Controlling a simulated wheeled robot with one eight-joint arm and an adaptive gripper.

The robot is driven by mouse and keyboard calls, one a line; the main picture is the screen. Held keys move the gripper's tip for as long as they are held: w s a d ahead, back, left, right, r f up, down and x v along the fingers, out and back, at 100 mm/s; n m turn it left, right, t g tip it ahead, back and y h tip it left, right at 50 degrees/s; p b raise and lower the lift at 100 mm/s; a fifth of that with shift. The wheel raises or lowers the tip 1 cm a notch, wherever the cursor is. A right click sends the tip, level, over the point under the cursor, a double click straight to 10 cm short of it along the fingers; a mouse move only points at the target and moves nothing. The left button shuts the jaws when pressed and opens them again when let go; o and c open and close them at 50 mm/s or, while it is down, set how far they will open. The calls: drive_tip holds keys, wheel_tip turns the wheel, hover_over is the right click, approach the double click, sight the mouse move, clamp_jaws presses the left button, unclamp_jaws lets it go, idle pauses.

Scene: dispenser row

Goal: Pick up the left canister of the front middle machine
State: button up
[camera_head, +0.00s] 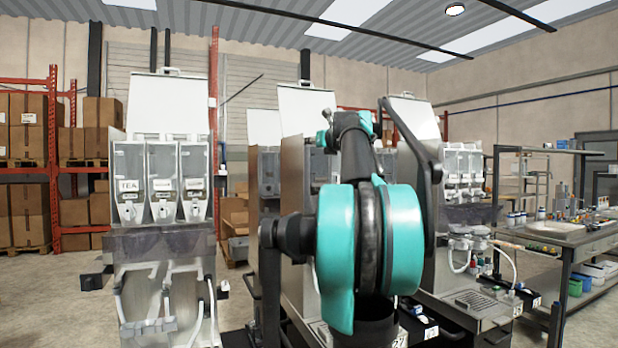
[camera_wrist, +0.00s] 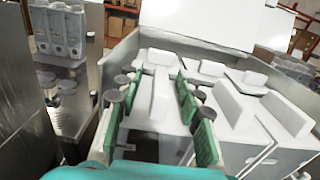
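The front middle machine shows in the head view as a pale cabinet with a raised lid (camera_head: 305,108), largely hidden behind my arm. In the wrist view, its white lid (camera_wrist: 205,22) stands open over a row of white canisters. The left canister (camera_wrist: 160,97) has a raised ridge on top. My gripper (camera_wrist: 158,108) is open, its green-padded fingers on either side of that ridge, with gaps visible between pads and ridge. Whether either finger touches the canister lower down I cannot tell. The gripper is hidden in the head view.
Further canisters (camera_wrist: 232,108) stand close on the right, inside the cabinet's metal walls. A machine with labelled canisters (camera_head: 162,182) stands left in the head view, another (camera_head: 463,175) right. A workbench with a sink (camera_head: 560,230) is far right. Shelves with boxes (camera_head: 28,125) stand behind.

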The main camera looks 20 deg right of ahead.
drive_tip(key=shift+w, duration=0.8)
clamp_jaws()
